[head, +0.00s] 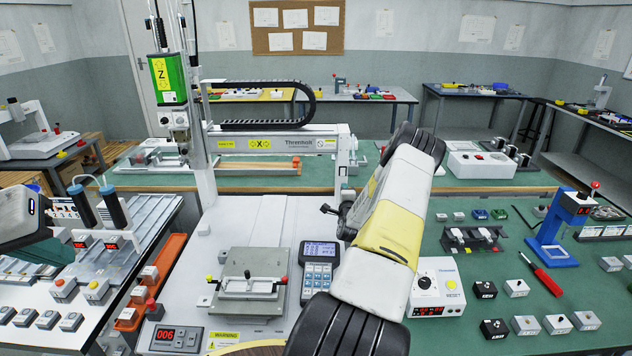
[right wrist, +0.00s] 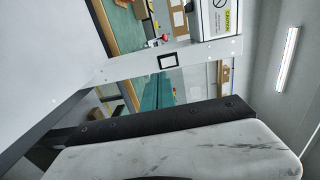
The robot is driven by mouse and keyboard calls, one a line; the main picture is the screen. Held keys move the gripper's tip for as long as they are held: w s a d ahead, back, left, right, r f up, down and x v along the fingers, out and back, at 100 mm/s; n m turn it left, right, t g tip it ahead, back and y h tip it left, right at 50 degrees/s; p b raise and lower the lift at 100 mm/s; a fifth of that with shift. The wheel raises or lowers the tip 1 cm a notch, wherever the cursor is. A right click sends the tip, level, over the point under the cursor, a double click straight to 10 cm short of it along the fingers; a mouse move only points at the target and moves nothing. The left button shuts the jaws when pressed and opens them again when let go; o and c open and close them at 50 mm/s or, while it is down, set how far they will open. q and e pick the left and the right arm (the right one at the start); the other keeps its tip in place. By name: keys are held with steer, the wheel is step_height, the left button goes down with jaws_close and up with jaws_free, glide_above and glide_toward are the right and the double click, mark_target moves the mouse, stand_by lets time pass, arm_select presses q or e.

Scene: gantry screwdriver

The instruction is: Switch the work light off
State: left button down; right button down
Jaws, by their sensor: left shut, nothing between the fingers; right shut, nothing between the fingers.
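I cannot pick out the work light or its switch for certain. A lit strip (right wrist: 287,58) shows on the grey wall at the right of the right wrist view. A small black-framed rectangle (right wrist: 168,61) sits on a white beam there; I cannot tell whether it is a switch. My left gripper (head: 62,240) is at the left edge of the head view, shut and empty, beside the left bench.
The gantry with a green Z unit (head: 164,79) and an X beam (head: 262,142) stands behind a metal fixture (head: 251,272). A keypad (head: 319,268), a 006 panel (head: 170,338) and a dial box (head: 437,288) stand nearby. Small blocks and a blue press (head: 557,230) are at right.

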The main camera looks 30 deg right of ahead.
steer(key=v, duration=0.6)
steer(key=shift+f, duration=0.15)
